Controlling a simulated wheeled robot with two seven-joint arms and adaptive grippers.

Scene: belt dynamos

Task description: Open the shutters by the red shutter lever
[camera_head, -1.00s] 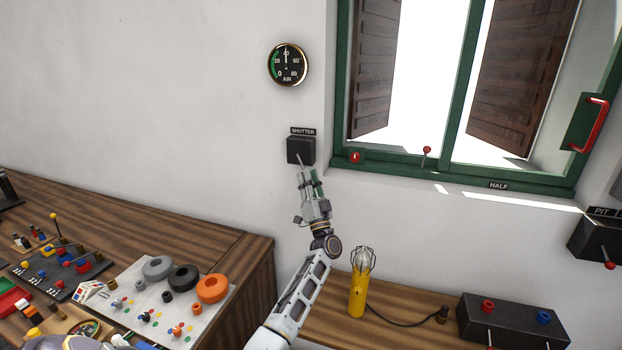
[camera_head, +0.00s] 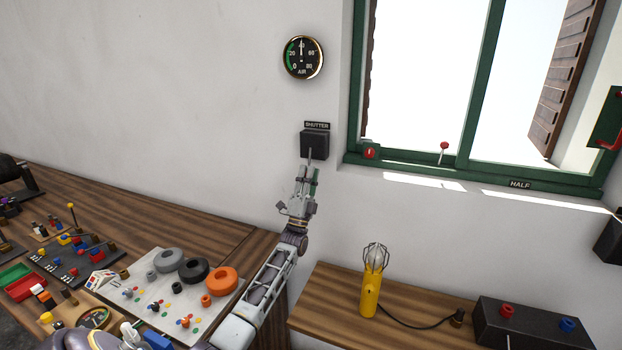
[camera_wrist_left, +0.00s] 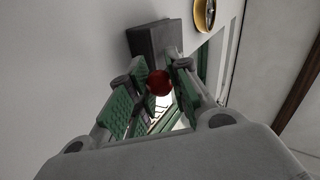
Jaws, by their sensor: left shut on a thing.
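The shutter box (camera_head: 314,144) is a black box on the wall under a SHUTTER label (camera_head: 317,125). My left gripper (camera_head: 308,180) is just below it, shut on the red shutter lever. The lever's red ball (camera_wrist_left: 159,82) shows between the green-padded fingers in the left wrist view; in the head view the fingers hide it. The brown shutters stand swung outward: the right one (camera_head: 560,80) shows at the window's right, and only a thin edge of the left one (camera_head: 370,60) shows. My right gripper cannot be made out.
A round AIR gauge (camera_head: 302,57) hangs above the box. The green window frame (camera_head: 480,176) carries another red-knobbed lever (camera_head: 443,152). A yellow lamp (camera_head: 371,280) and a dark control box (camera_head: 525,325) stand on the lower bench. Rings and small parts crowd the left bench.

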